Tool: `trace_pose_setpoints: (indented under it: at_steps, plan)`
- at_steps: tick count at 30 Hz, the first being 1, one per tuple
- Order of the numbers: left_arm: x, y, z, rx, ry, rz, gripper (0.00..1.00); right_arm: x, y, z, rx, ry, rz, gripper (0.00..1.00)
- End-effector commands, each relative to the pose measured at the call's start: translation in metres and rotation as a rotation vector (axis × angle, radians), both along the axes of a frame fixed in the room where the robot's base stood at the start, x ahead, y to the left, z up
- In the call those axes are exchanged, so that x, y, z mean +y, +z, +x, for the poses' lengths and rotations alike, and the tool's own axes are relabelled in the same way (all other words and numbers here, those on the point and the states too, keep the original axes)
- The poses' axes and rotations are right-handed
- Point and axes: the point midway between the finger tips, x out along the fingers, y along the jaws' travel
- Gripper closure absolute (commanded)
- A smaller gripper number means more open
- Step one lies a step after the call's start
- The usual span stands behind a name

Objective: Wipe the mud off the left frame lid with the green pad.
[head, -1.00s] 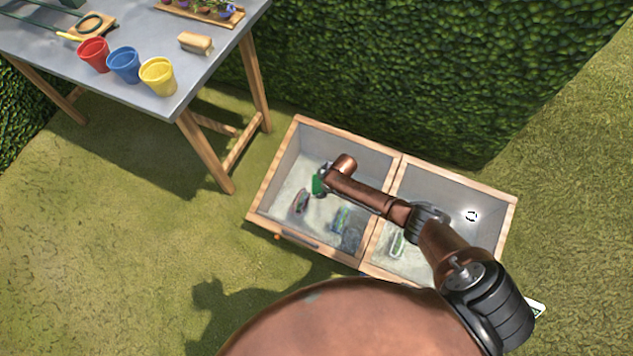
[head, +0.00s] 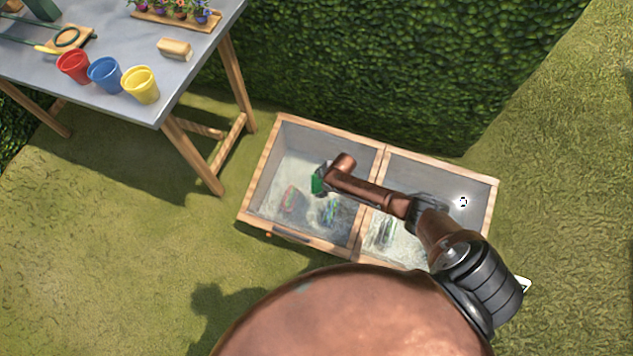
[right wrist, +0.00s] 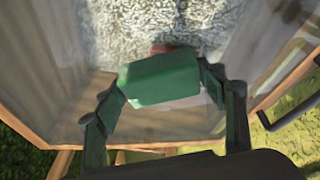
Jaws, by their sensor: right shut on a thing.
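The wooden frame (head: 357,240) has two glass lids side by side on the grass. My right gripper (head: 318,178) is over the left frame lid (head: 335,140). It is shut on the green pad (head: 316,185), which also shows between the two fingers in the right wrist view (right wrist: 160,78). The pad is over the glass, but I cannot tell whether it touches. Blurred reddish and bluish shapes show in or under the left glass; I cannot tell mud from what lies below. My arm covers part of both lids. My left gripper is not in view.
A grey table (head: 120,55) at upper left holds red (head: 73,66), blue (head: 105,74) and yellow (head: 140,84) pots, a tan block (head: 174,48) and a flower tray (head: 180,20). A hedge (head: 400,70) stands behind the frame. Open grass lies left.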

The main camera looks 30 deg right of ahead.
Motion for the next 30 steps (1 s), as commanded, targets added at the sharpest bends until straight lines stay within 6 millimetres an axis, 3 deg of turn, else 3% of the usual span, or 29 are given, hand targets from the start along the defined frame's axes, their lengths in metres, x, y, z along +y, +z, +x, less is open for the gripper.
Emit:
trace_pose_setpoints:
  at_steps: [22, 30]
  plan:
    - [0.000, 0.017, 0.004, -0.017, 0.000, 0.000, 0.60, -0.031, -0.001, -0.040, 0.005, -0.001, -0.002, 0.55]
    - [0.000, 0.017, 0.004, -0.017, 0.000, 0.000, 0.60, -0.032, -0.002, -0.042, 0.004, -0.001, -0.001, 0.55]
